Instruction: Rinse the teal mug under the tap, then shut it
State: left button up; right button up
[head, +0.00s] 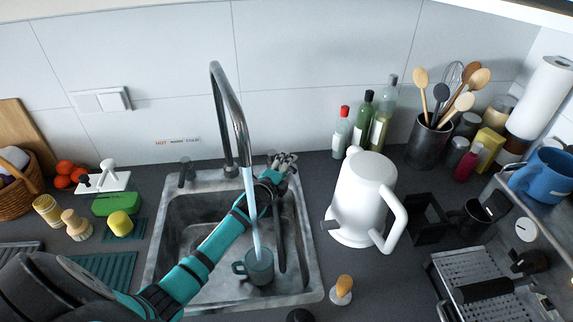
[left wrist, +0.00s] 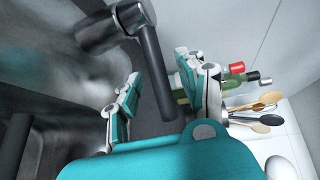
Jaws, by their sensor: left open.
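The teal mug (head: 262,274) stands in the sink (head: 205,220), handle to the left. A stream of water (head: 252,212) runs from the tall curved tap (head: 241,128) down to the mug. My left arm reaches across the sink, and my left gripper (head: 283,165) is behind it, just right of the tap's base. In the left wrist view my left gripper (left wrist: 162,98) is open, with a dark lever (left wrist: 155,75) on a metal cylinder (left wrist: 112,27) showing between its fingers. I cannot tell whether the fingers touch the lever. My right gripper is not in view.
A white kettle (head: 362,197) stands right of the sink, with several bottles (head: 363,122) and a utensil pot (head: 428,143) behind. A second tap handle (head: 187,172) is left of the spout. A green sponge box (head: 116,203) and brushes stand left of the sink.

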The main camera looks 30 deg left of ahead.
pick_arm(q)
jog(key=shift+w, duration=0.1)
grip_shut()
dwell(0.3)
